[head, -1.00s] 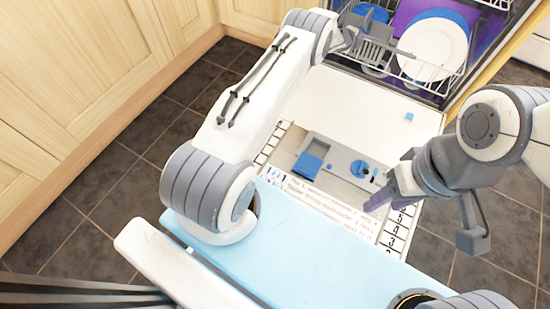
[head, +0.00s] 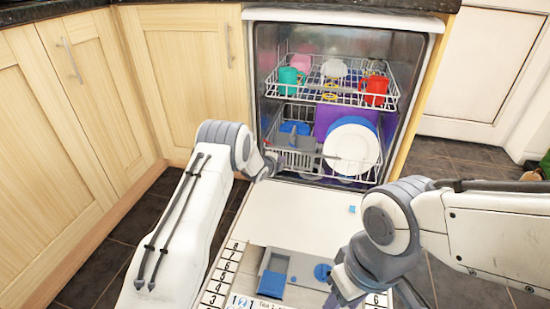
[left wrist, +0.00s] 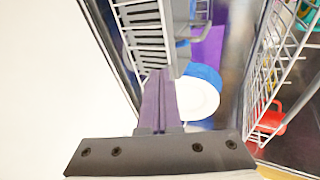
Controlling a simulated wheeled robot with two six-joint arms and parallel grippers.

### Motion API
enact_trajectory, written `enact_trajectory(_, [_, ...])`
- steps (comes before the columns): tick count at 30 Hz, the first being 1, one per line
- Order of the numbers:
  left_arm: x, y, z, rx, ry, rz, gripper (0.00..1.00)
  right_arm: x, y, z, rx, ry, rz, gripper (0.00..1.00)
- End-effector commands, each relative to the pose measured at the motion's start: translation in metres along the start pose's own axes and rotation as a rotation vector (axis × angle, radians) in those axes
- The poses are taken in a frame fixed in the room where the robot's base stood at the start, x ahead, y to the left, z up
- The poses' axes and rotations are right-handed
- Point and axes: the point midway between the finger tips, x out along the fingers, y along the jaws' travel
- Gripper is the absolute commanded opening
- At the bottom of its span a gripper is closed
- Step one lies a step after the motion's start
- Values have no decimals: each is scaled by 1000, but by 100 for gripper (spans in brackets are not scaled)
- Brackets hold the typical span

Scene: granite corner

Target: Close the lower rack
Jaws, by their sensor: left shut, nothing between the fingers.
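The lower rack (head: 345,179) is a white wire rack low inside the open dishwasher. It holds a grey cutlery basket (head: 296,156), white plates (head: 350,148) and blue and purple dishes. How far it sits from fully in is hard to tell. My left gripper (head: 270,166) is at the rack's front left, beside the basket. In the left wrist view its fingers (left wrist: 158,100) are shut and empty, pointing toward the basket (left wrist: 150,35) and plate (left wrist: 195,98); contact is unclear. My right gripper (head: 375,288) appears open above the door, partly cut off below.
The upper rack (head: 330,97) holds a green mug (head: 290,80) and a red mug (head: 374,90). Wooden cabinets (head: 185,75) stand at the left.

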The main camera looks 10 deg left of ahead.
Motion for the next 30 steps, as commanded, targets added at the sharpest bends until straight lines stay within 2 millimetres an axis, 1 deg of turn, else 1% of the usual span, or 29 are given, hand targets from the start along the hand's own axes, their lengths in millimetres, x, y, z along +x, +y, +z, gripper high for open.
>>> enact_trajectory(1, [-11, -4, 0, -1, 0, 4, 0, -10, -1, 0, 0, 0, 0, 50])
enact_trajectory(6, [-32, -2, 1, -1, -1, 2, 0, -19, -1, -1, 0, 0, 0, 50])
enact_trajectory(9, [-39, -1, 2, -1, -3, 1, 0, -22, -2, -1, 0, 0, 0, 50])
enact_trajectory(11, [-40, 3, 2, -4, -3, -6, 0, -19, -1, -1, 0, 0, 0, 50])
enact_trajectory(14, [-32, 18, -2, -18, -8, -59, 0, -1, 0, 0, 0, 0, 0, 50])
enact_trajectory(18, [-18, 46, -4, -48, -50, -217, 0, 38, 3, 2, 0, -1, 0, 50])
enact_trajectory(21, [-15, 60, -1, -57, -104, -333, 0, 60, 4, 4, 0, -1, 0, 50])
enact_trajectory(25, [-20, 68, 6, -51, -169, -436, 0, 75, 5, 4, 0, -1, 0, 50])
enact_trajectory(28, [-21, 68, 9, -48, -193, -472, 0, 79, 6, 4, 0, 0, 0, 50])
enact_trajectory(30, [-18, 65, 10, -46, -198, -479, 0, 82, 6, 4, 0, 0, 0, 50])
